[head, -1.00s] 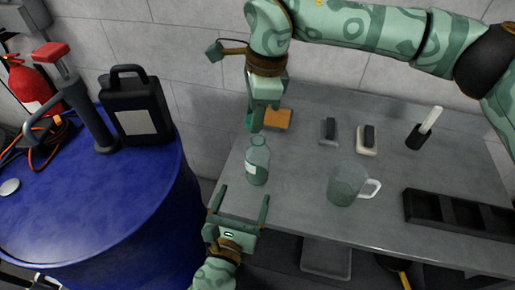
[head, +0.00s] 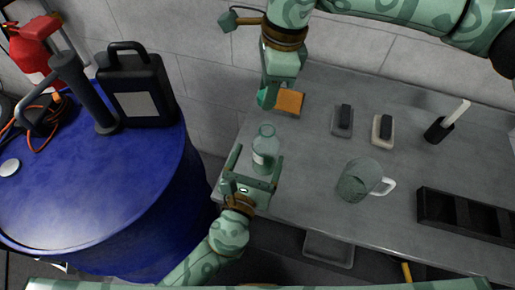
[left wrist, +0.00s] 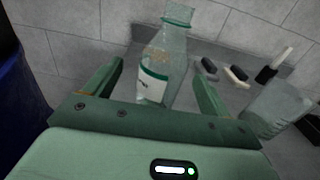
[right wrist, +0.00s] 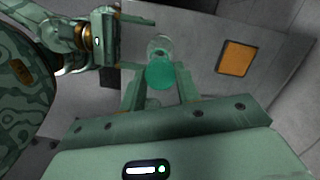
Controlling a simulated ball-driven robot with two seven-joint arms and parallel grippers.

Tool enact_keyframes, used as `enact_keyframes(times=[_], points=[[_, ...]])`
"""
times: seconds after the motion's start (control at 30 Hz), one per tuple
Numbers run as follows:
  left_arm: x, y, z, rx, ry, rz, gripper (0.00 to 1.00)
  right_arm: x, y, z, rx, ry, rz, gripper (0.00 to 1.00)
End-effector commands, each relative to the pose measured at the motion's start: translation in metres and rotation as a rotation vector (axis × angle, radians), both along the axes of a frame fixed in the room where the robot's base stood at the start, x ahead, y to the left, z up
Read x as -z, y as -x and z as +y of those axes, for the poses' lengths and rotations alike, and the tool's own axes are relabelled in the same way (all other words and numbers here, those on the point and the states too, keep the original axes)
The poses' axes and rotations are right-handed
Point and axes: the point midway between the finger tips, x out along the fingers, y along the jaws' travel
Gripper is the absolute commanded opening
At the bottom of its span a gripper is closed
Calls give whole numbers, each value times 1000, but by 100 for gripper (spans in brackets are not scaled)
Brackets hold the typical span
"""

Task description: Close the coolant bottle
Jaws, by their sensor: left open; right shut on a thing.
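The clear coolant bottle (head: 264,152) stands upright and uncapped near the left edge of the grey table, with a white label. It also shows in the left wrist view (left wrist: 165,75). My left gripper (head: 256,166) is open, with a finger on either side of the bottle's body. My right gripper (head: 268,98) is shut on a teal cap (right wrist: 160,73), above the table and behind the bottle in the head view. In the right wrist view the bottle's mouth (right wrist: 160,45) shows beyond the cap, and the cap is apart from it.
An orange block (head: 289,101) lies behind the bottle. A glass mug (head: 357,182) stands to its right, with a black tray (head: 465,214) farther right. Small dark and pale objects lie at the back. A blue drum (head: 90,190) with a black jug (head: 137,88) stands left of the table.

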Motion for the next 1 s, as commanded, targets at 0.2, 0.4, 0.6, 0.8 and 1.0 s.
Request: enact_keyframes(times=[0.2,0.4,0.6,0.8,1.0], points=[[-1,-40,-13,0,1,-1,83,0,-1,1,0,0,1,11],[0,-62,-19,0,2,1,83,0,-1,1,0,0,1,11],[0,-69,-22,0,2,2,83,0,-1,0,0,0,1,11],[0,-69,-22,0,2,2,83,0,-1,0,0,0,1,11],[1,-69,-22,0,2,2,35,0,-1,0,0,0,0,11]])
